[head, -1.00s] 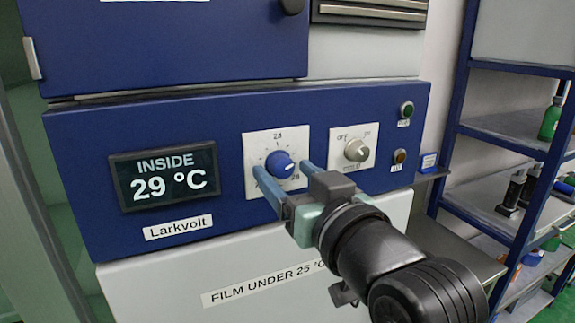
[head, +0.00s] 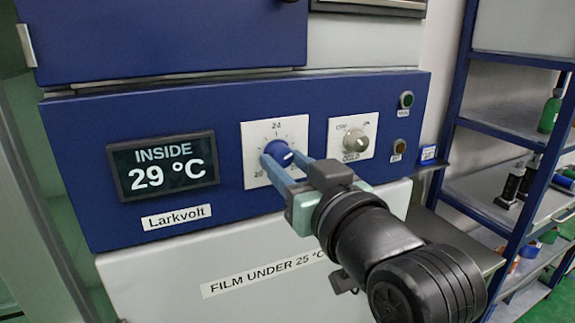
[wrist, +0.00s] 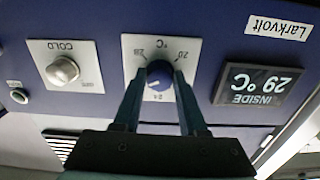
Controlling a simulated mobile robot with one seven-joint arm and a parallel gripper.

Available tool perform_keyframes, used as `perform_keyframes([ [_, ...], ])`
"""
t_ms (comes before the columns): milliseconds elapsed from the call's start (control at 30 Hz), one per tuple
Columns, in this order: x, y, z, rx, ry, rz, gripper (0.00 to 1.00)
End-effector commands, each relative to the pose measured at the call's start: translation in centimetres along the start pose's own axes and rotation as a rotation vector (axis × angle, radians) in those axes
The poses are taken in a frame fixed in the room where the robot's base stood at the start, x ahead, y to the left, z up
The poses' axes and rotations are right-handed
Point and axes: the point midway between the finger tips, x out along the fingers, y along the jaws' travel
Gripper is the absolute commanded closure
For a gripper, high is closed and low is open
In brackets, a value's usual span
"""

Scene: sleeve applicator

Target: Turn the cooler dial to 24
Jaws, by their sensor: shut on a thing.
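The blue cooler dial (head: 279,152) sits on a white scale plate (head: 252,134) marked 20 at lower left and 24 at top. The wrist view, upside down, shows the dial (wrist: 159,73) between both fingertips, with 20 and 28 legible. In the head view the fingers hide the 28. The display (head: 162,166) reads INSIDE 29 °C.
A second grey knob (head: 355,141), labelled COLD, is just right of the dial. A green button (head: 406,100) and an amber one (head: 399,146) are further right. A blue shelf rack (head: 503,118) with bottles stands at the right. A label (head: 265,274) reads FILM UNDER 25 °C.

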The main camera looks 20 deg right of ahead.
Motion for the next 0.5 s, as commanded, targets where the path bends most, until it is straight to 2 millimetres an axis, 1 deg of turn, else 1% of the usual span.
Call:
perform_keyframes([
  [267,0.01,0.00,0.40,-0.153,0.003,-0.001,1.00],
  [500,0.02,0.07,0.49,-0.370,0.002,-0.001,1.00],
])
